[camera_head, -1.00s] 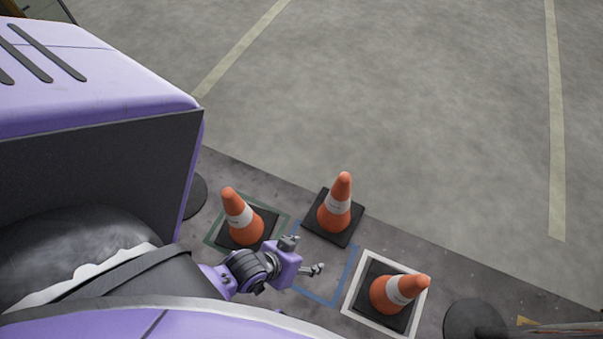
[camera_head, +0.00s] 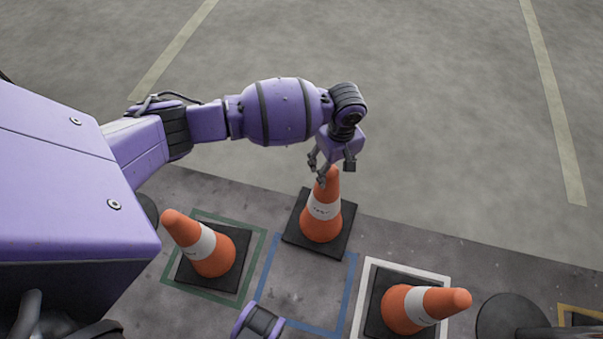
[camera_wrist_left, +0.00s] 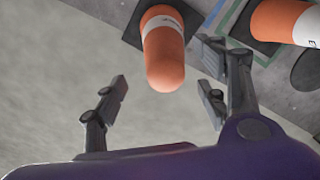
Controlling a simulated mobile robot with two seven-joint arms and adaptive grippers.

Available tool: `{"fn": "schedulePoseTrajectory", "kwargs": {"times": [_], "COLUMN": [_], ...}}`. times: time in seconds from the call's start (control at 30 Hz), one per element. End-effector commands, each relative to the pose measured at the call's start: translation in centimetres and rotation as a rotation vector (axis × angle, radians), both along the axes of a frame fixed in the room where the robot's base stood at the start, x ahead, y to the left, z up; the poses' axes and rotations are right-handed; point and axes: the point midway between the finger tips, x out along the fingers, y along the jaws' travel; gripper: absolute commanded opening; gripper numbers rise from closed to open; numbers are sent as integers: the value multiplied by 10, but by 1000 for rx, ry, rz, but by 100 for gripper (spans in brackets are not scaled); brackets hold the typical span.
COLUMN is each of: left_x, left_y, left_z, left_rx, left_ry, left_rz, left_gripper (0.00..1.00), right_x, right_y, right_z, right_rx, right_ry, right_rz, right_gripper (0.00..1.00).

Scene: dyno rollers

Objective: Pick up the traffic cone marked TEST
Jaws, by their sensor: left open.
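Three orange traffic cones with white bands stand on black square bases. The middle cone (camera_head: 324,222) is at the back edge of the blue outline; its band has small dark lettering I cannot read for sure. My left gripper (camera_head: 322,172) is open, pointing down right at this cone's tip, which overlaps the fingers in the head view. In the left wrist view the cone (camera_wrist_left: 163,50) shows beyond the two spread fingers, its tip toward the gap. Contact is not clear. The left cone (camera_head: 203,248) and the right cone (camera_head: 420,307) also carry white bands. My right gripper is not in view.
The left cone stands inside a green outline (camera_head: 262,258), the right one inside a white outline (camera_head: 360,300). The blue outline (camera_head: 352,285) is bare in the middle. A dark round base (camera_head: 505,317) stands at the right. Open concrete floor (camera_head: 430,110) lies behind.

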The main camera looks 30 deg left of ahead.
Motion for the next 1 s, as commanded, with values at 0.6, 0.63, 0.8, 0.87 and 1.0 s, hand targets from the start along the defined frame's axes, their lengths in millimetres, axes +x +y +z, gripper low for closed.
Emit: {"fn": "schedulePoseTrajectory", "kwargs": {"times": [0.6,0.63,0.8,0.87,1.0], "left_x": [4,4,5,5,5], "left_y": [5,5,5,5,5], "left_z": [-63,-66,-71,-70,-69], "left_rx": [8,8,7,6,6], "left_ry": [-5,-6,-9,-10,-10], "left_rz": [14,14,15,15,15], "left_gripper": [66,66,66,66,56], "right_x": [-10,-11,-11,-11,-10], "right_y": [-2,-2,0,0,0], "right_z": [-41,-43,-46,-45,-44], "right_rx": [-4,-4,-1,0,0], "right_ry": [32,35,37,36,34], "right_rz": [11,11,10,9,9], "right_gripper": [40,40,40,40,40]}}
